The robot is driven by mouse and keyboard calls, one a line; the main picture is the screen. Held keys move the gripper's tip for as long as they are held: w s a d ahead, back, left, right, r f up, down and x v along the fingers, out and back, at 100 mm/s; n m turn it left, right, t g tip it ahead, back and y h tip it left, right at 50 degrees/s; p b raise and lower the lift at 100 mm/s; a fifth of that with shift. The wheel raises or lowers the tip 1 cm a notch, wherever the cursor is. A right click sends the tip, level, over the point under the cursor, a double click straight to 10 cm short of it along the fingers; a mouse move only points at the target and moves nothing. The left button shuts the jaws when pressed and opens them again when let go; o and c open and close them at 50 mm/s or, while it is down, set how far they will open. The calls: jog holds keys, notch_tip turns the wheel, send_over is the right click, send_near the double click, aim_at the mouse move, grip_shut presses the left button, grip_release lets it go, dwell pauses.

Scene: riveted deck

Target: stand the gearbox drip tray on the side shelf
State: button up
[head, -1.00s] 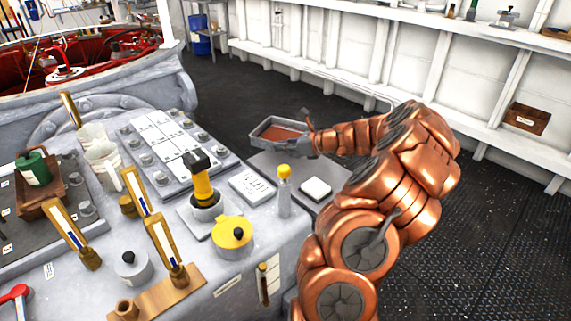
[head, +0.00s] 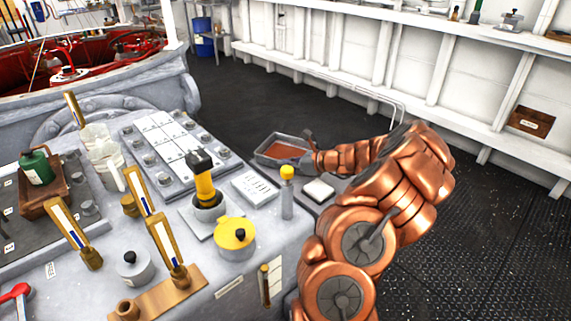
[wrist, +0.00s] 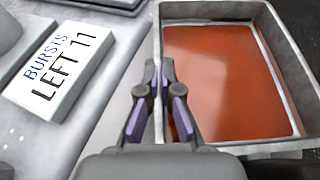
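The drip tray (head: 268,158) is a grey rectangular pan with a reddish-brown liquid in it, and it looks about level. My gripper (head: 313,156) is at its right side in the head view. In the wrist view my gripper (wrist: 160,85) has its two fingers closed on one wall of the drip tray (wrist: 285,55). The side shelf (head: 342,184) is a grey surface beside the bench, partly hidden by the tray and my arm. The tray is over its far part; I cannot tell whether it touches.
A yellow-topped pot (head: 235,236) stands nearer. The floor behind the shelf is clear.

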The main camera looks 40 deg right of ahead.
jog(key=o, duration=0.5)
jog(key=shift+o, duration=0.2)
jog(key=shift+s+r, duration=0.1)
jog(key=shift+r, duration=0.1)
jog(key=v, duration=1.1)
jog(key=shift+s+d+r+p, duration=0.1)
jog(key=shift+s+d+p, duration=0.1)
jog(key=shift+s+p, duration=0.15)
jog(key=shift+a, duration=0.15)
